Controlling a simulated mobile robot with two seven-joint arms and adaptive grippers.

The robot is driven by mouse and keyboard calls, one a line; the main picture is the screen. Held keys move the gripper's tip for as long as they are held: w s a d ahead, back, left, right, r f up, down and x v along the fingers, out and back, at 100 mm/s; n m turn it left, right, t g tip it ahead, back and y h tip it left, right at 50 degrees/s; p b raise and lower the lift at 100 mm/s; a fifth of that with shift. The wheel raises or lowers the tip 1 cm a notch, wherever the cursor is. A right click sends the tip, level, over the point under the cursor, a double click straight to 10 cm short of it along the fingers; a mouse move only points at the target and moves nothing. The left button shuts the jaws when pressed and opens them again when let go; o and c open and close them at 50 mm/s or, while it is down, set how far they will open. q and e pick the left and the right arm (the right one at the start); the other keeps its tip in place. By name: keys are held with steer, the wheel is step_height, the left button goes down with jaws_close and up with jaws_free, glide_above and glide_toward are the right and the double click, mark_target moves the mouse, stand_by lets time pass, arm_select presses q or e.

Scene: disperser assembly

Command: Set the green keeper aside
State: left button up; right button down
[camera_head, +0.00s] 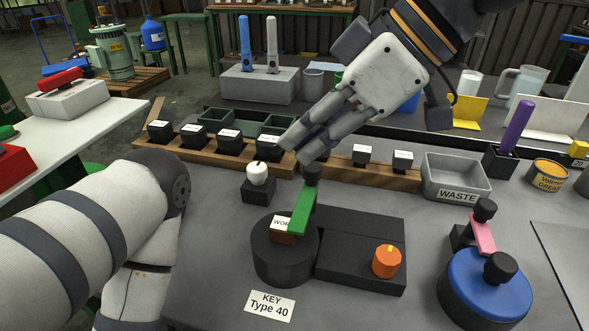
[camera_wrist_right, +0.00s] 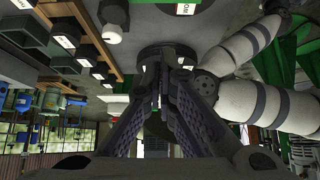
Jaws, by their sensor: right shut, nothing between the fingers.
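The green keeper (camera_head: 303,212) is a flat green bar with a black knob (camera_head: 312,174) at its far end. It lies across a round black fixture (camera_head: 284,262), over a block labelled "WORK" (camera_head: 283,223). My right gripper (camera_head: 294,153) reaches in from the upper right, with its fingertips beside and above the knob in the picture. Its fingers are together and empty, also in the right wrist view (camera_wrist_right: 163,72). I cannot tell whether they touch the knob. My left arm shows at the left, but its gripper is not visible.
A black block with an orange knob (camera_head: 386,262) adjoins the fixture. A white knob on a black base (camera_head: 258,184) stands behind left. A WASTE bin (camera_head: 456,179) is at right, and a blue disc with a pink bar (camera_head: 487,287) at front right. A wooden rack (camera_head: 215,147) crosses behind.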

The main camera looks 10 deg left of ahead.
mark_target(305, 208)
steer(key=f, duration=0.2)
steer(key=a+f, duration=0.1)
steer(key=f, duration=0.2)
steer(key=a+f, duration=0.1)
steer(key=f, duration=0.1)
steer(key=shift+s+a+f, duration=0.1)
steer(key=shift+a+f, duration=0.1)
steer(key=shift+f, duration=0.25)
steer(key=shift+d, duration=0.1)
